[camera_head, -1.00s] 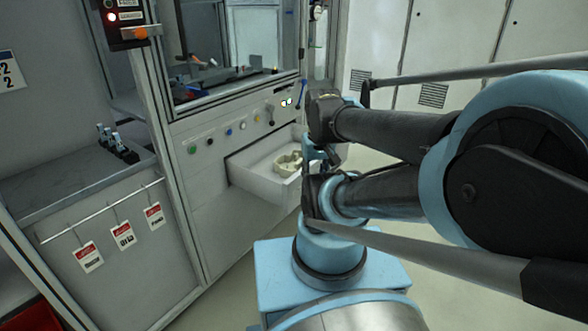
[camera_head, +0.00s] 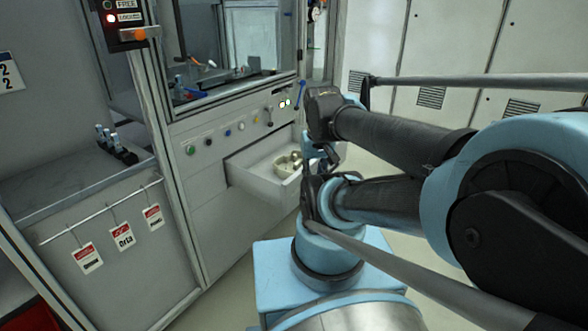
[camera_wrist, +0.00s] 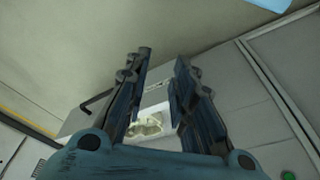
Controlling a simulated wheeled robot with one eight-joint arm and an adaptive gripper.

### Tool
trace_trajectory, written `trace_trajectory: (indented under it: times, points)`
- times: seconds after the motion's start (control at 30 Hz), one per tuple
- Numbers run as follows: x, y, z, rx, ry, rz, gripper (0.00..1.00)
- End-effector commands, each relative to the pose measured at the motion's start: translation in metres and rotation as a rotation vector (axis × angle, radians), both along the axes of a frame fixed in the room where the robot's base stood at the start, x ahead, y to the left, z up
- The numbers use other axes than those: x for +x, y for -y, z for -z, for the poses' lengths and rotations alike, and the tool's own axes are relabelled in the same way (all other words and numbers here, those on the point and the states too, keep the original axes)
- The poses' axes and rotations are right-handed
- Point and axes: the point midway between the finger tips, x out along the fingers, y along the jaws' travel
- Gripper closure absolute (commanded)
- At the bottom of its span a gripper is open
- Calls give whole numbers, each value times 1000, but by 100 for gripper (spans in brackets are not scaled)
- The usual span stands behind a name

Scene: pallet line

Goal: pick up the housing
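The housing (camera_head: 284,168) is a pale cream, rounded, hollow part. It lies in the open white drawer (camera_head: 252,181) of the machine. In the wrist view, the housing (camera_wrist: 147,124) shows between the gripper's fingers, with the white drawer floor (camera_wrist: 183,112) around it. My gripper (camera_wrist: 164,56) is open, its two dark fingers apart with nothing between the tips. In the head view my arm hides most of the gripper, and a dark part shows at the housing's right edge. I cannot tell whether it touches.
The machine front (camera_head: 215,140) with buttons and a blue lever (camera_head: 299,95) rises behind the drawer. A grey shelf (camera_head: 70,185) with black clamps stands at the left. Light cabinets (camera_head: 455,60) stand at the back right. The drawer's handle (camera_wrist: 93,103) shows in the wrist view.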

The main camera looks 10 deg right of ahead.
Motion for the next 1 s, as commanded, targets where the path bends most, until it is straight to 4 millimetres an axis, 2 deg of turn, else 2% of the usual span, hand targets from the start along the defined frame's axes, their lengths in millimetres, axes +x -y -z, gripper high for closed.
trace_trajectory:
  times: [0.3,0.5,0.73,1.0]
  points:
    - [53,2,-38,18,-32,108,77]
    - [93,4,-55,30,-54,184,77]
    - [143,7,-66,40,-78,270,77]
    - [205,12,-67,51,-107,373,77]
